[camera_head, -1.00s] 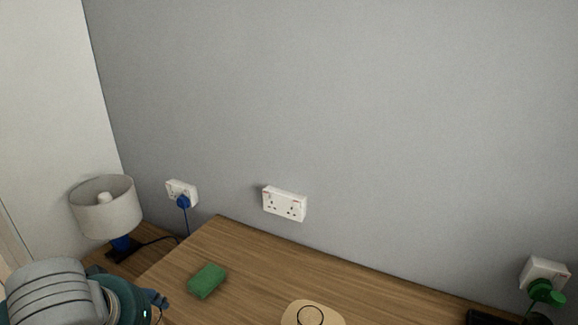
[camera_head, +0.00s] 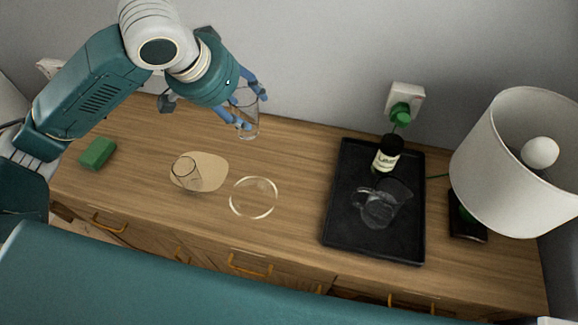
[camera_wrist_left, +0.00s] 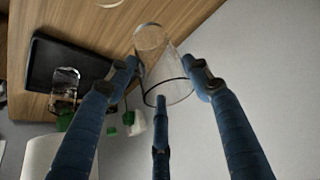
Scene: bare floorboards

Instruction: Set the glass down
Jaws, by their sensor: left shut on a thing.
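A clear drinking glass (camera_head: 249,126) is held by my left gripper (camera_head: 250,109) over the back part of the wooden dresser top (camera_head: 300,170), close to the wall. In the left wrist view, the gripper's blue fingers (camera_wrist_left: 163,78) close around the glass (camera_wrist_left: 153,45), whose far end overlaps the wood. I cannot tell whether its base touches the surface. A second clear glass (camera_head: 186,176) stands on a tan rounded mat (camera_head: 211,171), in front and to the left of the held glass. My right gripper is out of view.
A clear glass ring or dish (camera_head: 253,198) lies right of the mat. A black tray (camera_head: 340,215) holds a dark bottle (camera_head: 386,155) and a glass jug (camera_head: 383,203). A green sponge (camera_head: 98,153) is at left, a lamp (camera_head: 520,160) at right. Bare wood shows between dish and tray.

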